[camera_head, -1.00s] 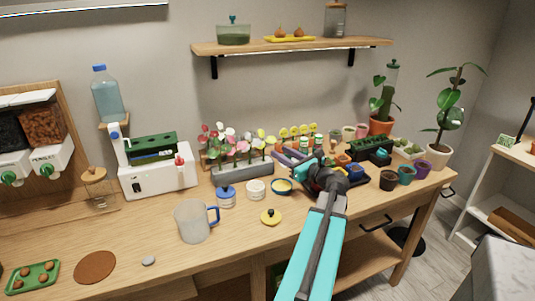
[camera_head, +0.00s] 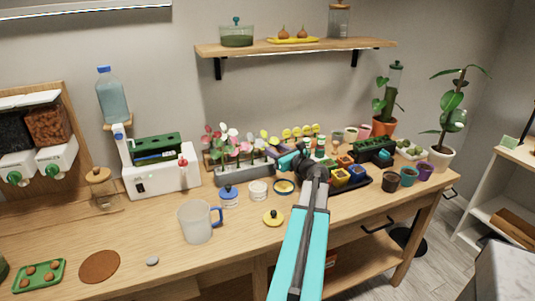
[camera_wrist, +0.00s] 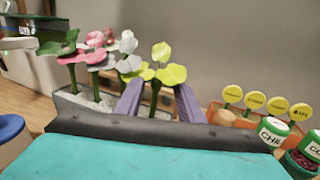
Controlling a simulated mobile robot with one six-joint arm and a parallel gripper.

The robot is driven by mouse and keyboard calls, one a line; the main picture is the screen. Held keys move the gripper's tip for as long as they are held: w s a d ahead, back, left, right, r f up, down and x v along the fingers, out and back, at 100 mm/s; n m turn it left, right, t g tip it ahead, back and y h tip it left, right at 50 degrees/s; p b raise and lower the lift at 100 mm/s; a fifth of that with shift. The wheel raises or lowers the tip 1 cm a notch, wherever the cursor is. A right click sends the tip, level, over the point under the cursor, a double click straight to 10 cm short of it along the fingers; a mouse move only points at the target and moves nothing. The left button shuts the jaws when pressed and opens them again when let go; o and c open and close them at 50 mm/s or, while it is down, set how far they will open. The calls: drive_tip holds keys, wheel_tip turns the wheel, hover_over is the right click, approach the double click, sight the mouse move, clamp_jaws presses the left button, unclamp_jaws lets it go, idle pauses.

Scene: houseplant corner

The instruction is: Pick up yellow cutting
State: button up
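The yellow cuttings (camera_wrist: 170,74) stand upright with green stems at the right end of a grey planter (camera_wrist: 68,104) in the wrist view. They also show in the head view (camera_head: 264,134). My gripper (camera_wrist: 158,98) has its two purple fingers apart, with a yellow cutting's stem visible between them. I cannot tell whether the fingers touch it. In the head view my gripper (camera_head: 276,150) is at the right end of the planter (camera_head: 232,175), and the arm hides part of that area.
Pink cuttings (camera_wrist: 92,57) and white cuttings (camera_wrist: 128,62) stand left in the same planter. Yellow round labels (camera_wrist: 278,103) and lidded jars (camera_wrist: 272,130) are at the right.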

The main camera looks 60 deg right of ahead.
drive_tip(key=shift+w, duration=0.15)
drive_tip(key=p+x, duration=0.1)
drive_tip(key=x, duration=0.4)
drive_tip(key=shift+w+a, duration=0.1)
drive_tip(key=shift+a, duration=0.05)
idle(0.4)
drive_tip(key=shift+c, duration=0.5)
clamp_jaws()
